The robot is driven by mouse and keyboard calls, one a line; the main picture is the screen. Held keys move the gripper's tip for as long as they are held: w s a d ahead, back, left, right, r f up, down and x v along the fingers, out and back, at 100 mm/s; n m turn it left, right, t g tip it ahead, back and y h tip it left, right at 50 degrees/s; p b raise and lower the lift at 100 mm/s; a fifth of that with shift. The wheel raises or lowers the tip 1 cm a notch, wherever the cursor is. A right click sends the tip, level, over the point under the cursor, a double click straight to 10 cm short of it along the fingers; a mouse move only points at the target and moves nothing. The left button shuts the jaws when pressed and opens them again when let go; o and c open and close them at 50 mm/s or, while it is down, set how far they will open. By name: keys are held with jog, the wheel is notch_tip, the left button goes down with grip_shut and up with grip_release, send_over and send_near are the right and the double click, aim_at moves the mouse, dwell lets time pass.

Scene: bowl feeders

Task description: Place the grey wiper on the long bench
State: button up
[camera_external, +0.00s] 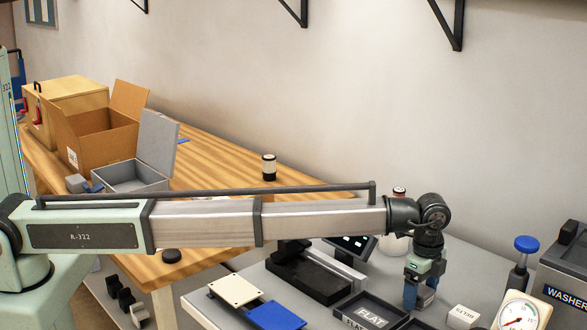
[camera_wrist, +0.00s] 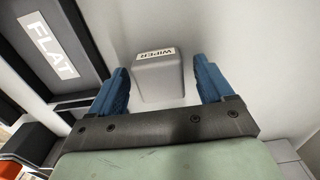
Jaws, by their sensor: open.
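The grey wiper (camera_wrist: 158,80) is a small block with a white "WIPER" label, seen in the wrist view on a pale surface. My gripper (camera_wrist: 160,82) is open, with one blue finger on each side of the wiper and a visible gap at both sides. In the external view my gripper (camera_external: 420,295) points down over the grey table at the right, and the wiper cannot be made out there. The long bench (camera_external: 225,160) is the wooden-topped one at the back left, along the wall.
A "FLAT" tray (camera_external: 372,314) lies left of my gripper, and also shows in the wrist view (camera_wrist: 50,40). A labelled block (camera_external: 464,317), a gauge (camera_external: 515,314) and a washer box (camera_external: 565,270) stand right. The bench holds a cardboard box (camera_external: 105,135), grey box (camera_external: 135,178) and small cylinder (camera_external: 269,168).

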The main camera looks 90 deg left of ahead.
aim_at(421, 290)
notch_tip(421, 290, up, 12)
jog(key=shift+r, duration=0.15)
dwell(0.5)
